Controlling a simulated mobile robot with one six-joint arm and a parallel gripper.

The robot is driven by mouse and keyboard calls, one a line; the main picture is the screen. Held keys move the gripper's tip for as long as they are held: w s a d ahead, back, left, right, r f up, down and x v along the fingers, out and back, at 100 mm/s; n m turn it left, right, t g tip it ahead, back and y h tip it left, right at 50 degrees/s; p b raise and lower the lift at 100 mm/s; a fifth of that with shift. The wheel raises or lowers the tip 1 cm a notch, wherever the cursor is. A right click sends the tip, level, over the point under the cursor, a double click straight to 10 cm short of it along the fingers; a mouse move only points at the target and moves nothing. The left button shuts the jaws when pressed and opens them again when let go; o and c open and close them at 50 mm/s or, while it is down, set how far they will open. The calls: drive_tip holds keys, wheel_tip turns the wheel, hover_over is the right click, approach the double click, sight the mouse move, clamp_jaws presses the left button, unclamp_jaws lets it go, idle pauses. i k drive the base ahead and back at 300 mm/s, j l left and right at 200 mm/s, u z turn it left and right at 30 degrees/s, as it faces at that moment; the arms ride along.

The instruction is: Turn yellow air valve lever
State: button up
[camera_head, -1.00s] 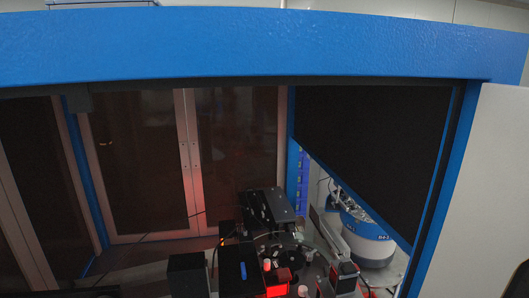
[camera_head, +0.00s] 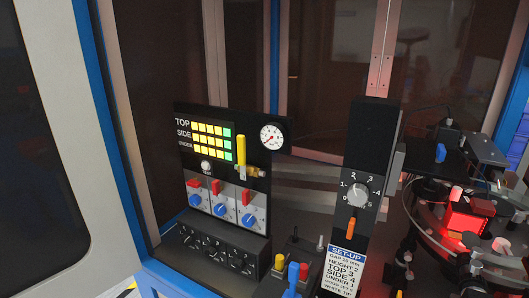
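The yellow air valve lever (camera_head: 241,153) stands upright on the black control panel (camera_head: 262,181), between the lit yellow and green squares and the round gauge. A brass-coloured fitting (camera_head: 247,171) sits at its lower end. My gripper is not in view, and nothing touches the lever.
A white pressure gauge (camera_head: 271,137) is right of the lever. Blue knobs and red switches (camera_head: 219,203) sit below it. A black post with a numbered dial (camera_head: 356,193) and a set-up label (camera_head: 343,270) stands to the right. Small coloured knobs (camera_head: 293,274) are in front.

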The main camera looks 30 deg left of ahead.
sight(240, 139)
drive_tip(key=u, duration=1.55)
